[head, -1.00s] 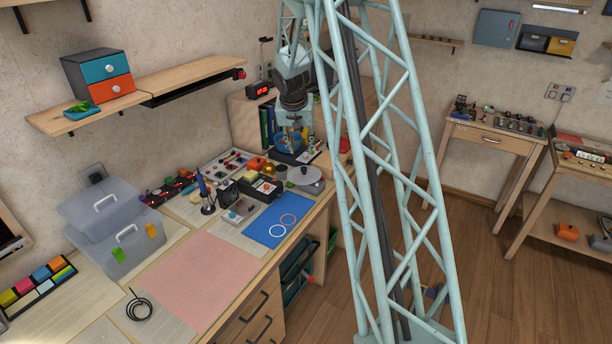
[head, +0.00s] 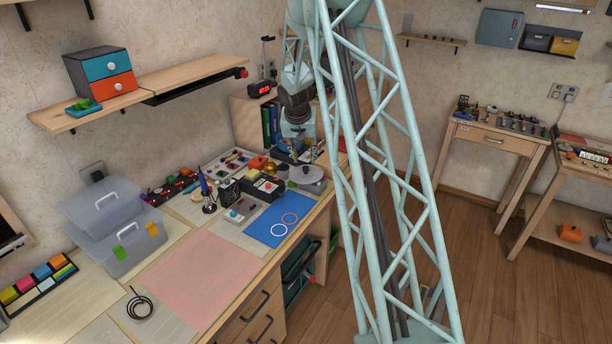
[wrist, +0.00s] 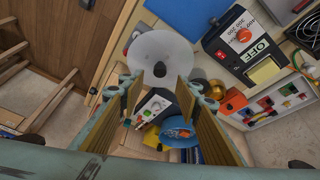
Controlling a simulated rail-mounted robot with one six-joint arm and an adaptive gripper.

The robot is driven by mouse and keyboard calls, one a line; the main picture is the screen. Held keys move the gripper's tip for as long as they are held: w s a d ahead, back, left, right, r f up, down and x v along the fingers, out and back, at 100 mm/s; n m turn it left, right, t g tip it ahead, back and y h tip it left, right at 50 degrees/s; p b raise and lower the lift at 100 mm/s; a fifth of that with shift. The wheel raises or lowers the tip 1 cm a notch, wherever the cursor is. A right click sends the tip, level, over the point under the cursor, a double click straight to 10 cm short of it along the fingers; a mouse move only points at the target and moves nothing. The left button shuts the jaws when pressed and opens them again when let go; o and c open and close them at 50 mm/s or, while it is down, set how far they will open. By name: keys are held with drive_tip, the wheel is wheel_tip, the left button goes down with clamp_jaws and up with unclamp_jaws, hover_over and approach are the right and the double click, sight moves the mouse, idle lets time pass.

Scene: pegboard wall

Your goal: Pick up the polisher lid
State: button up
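The polisher lid is the round, pale grey disc with a small knob (wrist: 160,48), at the top middle of the wrist view. In the head view the lid (head: 306,175) lies at the far right part of the workbench. My gripper (wrist: 157,88) is open and empty, with its two fingers spread below the lid in the wrist view; the fingertips reach toward its near edge. In the head view my gripper (head: 306,154) hangs just above and behind the lid. What supports the lid is mostly hidden.
A black box with an orange dial and "OFF" label (wrist: 242,42) stands right of the lid. A blue bowl (wrist: 178,130) and a small control box (wrist: 155,104) lie below, between the fingers. A blue mat (head: 267,228) and pink mat (head: 190,275) lie nearer on the bench.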

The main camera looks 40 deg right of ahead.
sight(305, 167)
drive_tip(key=shift+x, duration=0.9)
drive_tip(key=shift+f, duration=0.15)
drive_tip(key=shift+b+x, duration=0.35)
drive_tip(key=shift+x, duration=2.1)
drive_tip(key=shift+c, duration=0.4)
drive_tip(key=c, duration=0.8)
drive_tip(key=shift+c, duration=0.2)
drive_tip(key=shift+r+p, duration=0.35)
drive_tip(key=shift+r, duration=1.35)
drive_tip(key=s+a+b, duration=0.2)
drive_tip(key=s+a, duration=0.2)
drive_tip(key=s, duration=0.2)
drive_tip(key=s+a+r+b, duration=0.1)
drive_tip(key=s+a+b, duration=0.1)
drive_tip(key=s+a, duration=0.2)
drive_tip(key=s, duration=0.3)
drive_tip(key=shift+s+r, duration=0.3)
drive_tip(key=shift+s, duration=0.05)
